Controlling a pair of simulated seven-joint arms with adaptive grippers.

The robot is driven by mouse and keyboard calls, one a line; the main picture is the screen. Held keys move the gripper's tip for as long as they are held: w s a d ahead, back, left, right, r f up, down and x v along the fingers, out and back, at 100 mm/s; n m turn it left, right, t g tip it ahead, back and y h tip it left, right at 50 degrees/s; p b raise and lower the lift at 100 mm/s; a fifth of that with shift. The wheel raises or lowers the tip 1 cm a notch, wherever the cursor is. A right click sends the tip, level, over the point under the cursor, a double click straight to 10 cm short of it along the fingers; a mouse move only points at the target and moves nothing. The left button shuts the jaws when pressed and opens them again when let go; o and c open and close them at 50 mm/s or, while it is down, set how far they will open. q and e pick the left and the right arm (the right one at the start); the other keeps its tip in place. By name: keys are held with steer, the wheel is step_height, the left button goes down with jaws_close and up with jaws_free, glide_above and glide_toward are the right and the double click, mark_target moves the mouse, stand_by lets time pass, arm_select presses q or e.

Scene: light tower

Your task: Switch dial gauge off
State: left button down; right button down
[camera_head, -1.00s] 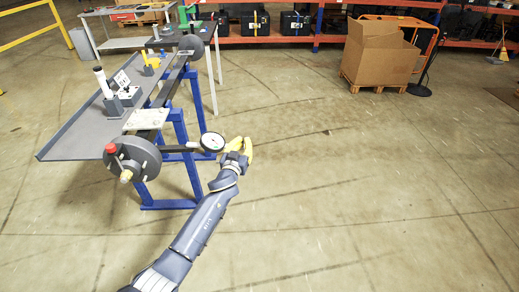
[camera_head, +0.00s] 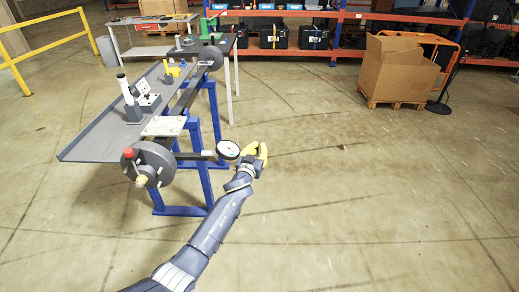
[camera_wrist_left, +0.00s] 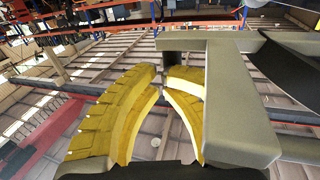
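The dial gauge (camera_head: 228,150) has a round white face and a dark rim. It sits at the right end of a dark arm that extends from a grey round wheel (camera_head: 150,163) with a red knob (camera_head: 128,153). My left gripper (camera_head: 260,149), with yellow fingers, is just right of the gauge. I cannot tell whether it touches the gauge. In the left wrist view its fingertips (camera_wrist_left: 163,84) are close together, with a grey angled bar (camera_wrist_left: 235,90) beside them. No gauge face or switch is recognizable there. My right gripper is not in view.
A grey slanted table (camera_head: 100,143) on blue legs stands left of the gauge, with small fixtures on it. A cardboard box (camera_head: 398,75) on a pallet is at the back right. Shelving (camera_head: 350,50) lines the back. The floor right of my arm is clear.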

arm_select(q)
steer(key=s+d, duration=0.7)
steer(key=s, duration=0.5)
steer(key=shift+d, duration=0.15)
stand_by(0.4)
